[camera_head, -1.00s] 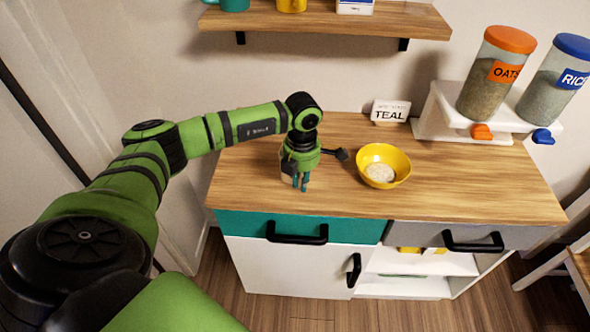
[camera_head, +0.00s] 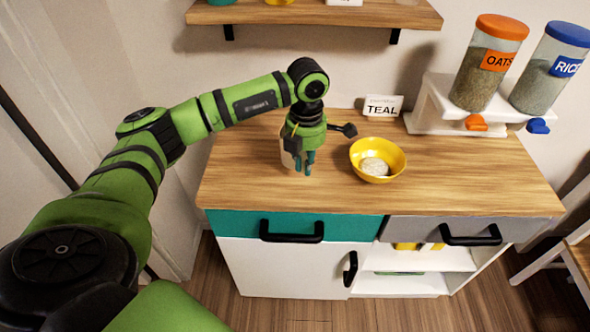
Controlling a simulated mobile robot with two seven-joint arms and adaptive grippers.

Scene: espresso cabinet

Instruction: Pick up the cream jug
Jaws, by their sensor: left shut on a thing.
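A pale cream-coloured thing, probably the cream jug (camera_head: 287,159), shows in a small part behind and to the left of my left gripper's fingers, above the left half of the wooden counter. Most of it is hidden by the gripper, so its shape and whether it touches the counter cannot be told. My left gripper (camera_head: 304,163) points down with its teal fingertips and is shut on this thing. My right gripper is not in view.
A yellow bowl (camera_head: 392,169) with pale contents stands right of the gripper on the counter (camera_head: 455,185). A TEAL sign (camera_head: 382,106) and a white stand (camera_head: 433,112) with oats (camera_head: 485,75) and rice (camera_head: 547,80) dispensers are behind. A shelf (camera_head: 330,15) hangs above.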

